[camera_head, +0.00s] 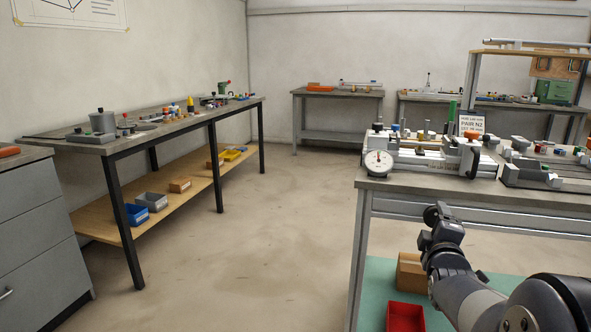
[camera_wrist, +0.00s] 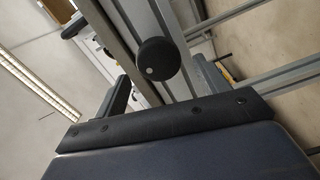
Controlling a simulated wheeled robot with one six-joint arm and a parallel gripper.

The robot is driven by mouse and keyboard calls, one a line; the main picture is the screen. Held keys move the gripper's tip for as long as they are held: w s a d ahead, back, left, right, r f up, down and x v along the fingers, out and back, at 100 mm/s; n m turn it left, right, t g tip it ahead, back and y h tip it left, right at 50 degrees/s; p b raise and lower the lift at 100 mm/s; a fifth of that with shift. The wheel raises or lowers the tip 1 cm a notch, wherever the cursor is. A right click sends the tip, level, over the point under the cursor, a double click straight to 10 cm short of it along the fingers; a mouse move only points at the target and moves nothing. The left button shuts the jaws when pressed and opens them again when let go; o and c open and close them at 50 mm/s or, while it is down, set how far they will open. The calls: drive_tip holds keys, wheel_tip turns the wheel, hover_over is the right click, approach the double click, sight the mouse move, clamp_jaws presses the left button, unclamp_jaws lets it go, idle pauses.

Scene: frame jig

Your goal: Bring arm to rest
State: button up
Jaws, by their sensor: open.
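My arm reaches in from the lower right of the head view. My gripper (camera_head: 441,216) is beside the front of the right-hand workbench (camera_head: 480,187), below its top. In the wrist view the gripper (camera_wrist: 162,78) has its two dark fingers apart, with nothing held between them. A round black knob or foot (camera_wrist: 157,58) shows beyond the fingers, in front of grey metal bars. I cannot tell whether it touches anything. The frame jig (camera_head: 420,158) with a round white dial gauge (camera_head: 378,162) stands on the bench above the gripper.
A red bin (camera_head: 405,317) and a cardboard box (camera_head: 411,272) sit low under the bench, by the arm. A long bench (camera_head: 165,130) with a lower shelf stands at the left. Grey drawers (camera_head: 40,240) are at the left edge. Open floor (camera_head: 270,235) lies between the benches.

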sight(433, 220)
drive_tip(key=p+v, duration=0.1)
drive_tip(key=v, duration=0.7)
drive_tip(key=b+x, duration=0.1)
drive_tip(key=x, duration=1)
drive_tip(key=shift+f+b, duration=0.15)
drive_tip(key=shift+b, duration=0.25)
drive_tip(key=shift+s+r+m+p, duration=0.1)
drive_tip(key=shift+r+m+p, duration=0.3)
drive_tip(key=shift+p, duration=0.4)
drive_tip(key=shift+m+p, duration=0.45)
drive_tip(key=shift+m, duration=0.05)
drive_tip(key=m+p, duration=0.6)
drive_tip(key=shift+s+d+r, duration=0.1)
drive_tip(key=shift+r, duration=0.05)
drive_tip(key=m+p, duration=0.4)
drive_tip(key=p, duration=0.1)
drive_tip(key=shift+d, duration=0.1)
drive_tip(key=m+p, duration=0.2)
drive_tip(key=s+m+p, duration=0.1)
drive_tip(key=m+p, duration=0.1)
drive_tip(key=shift+f+p, duration=0.2)
drive_tip(key=shift+p, duration=0.15)
